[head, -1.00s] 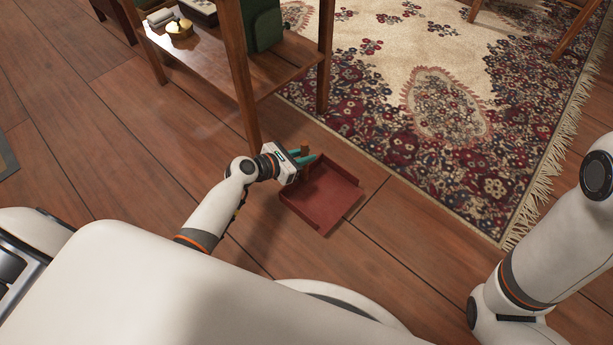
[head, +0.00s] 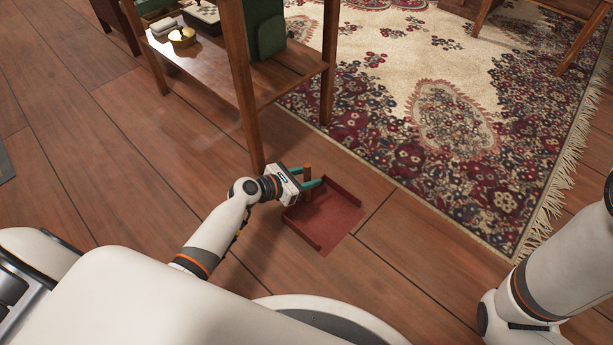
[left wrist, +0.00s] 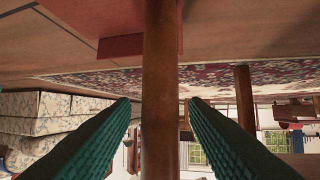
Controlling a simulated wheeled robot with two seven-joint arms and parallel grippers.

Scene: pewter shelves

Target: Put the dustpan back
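The red dustpan (head: 325,220) lies on the wooden floor beside the rug, its brown wooden handle (head: 308,176) standing up at its back edge. My left gripper (head: 316,183) is at the handle, with one teal finger on each side of it. In the left wrist view the handle (left wrist: 161,90) runs upright between the two fingers (left wrist: 159,101), with gaps visible on both sides, and part of the red pan (left wrist: 122,46) shows at the top. The left gripper looks open. My right arm shows at the right edge, but its gripper is out of the picture.
A wooden shelf unit (head: 285,75) stands just behind the dustpan, one leg close to my left gripper. A patterned rug (head: 440,110) covers the floor behind and right.

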